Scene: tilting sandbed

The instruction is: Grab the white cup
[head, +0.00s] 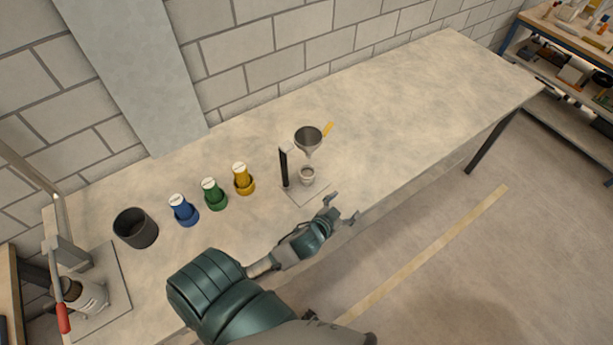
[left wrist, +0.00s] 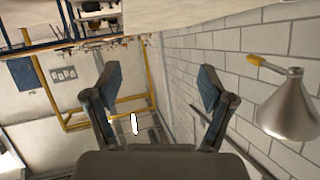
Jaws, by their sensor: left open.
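The white cup (head: 307,175) stands under a grey metal funnel (head: 308,137) on a small stand with a black post. My left gripper (head: 346,208) is open and empty in the head view, to the lower right of the cup and near the table's front edge. It does not touch the cup. In the left wrist view the two fingers of my left gripper (left wrist: 160,82) are spread with nothing between them. The funnel (left wrist: 289,108) shows at the right of that view, and the cup does not show there. My right gripper is not in view.
Blue (head: 183,211), green (head: 214,194) and yellow (head: 243,179) containers stand in a row left of the stand. A dark bin (head: 135,228) is farther left. A press-like device with a red handle (head: 63,318) is at the lower left. The table's right part is clear.

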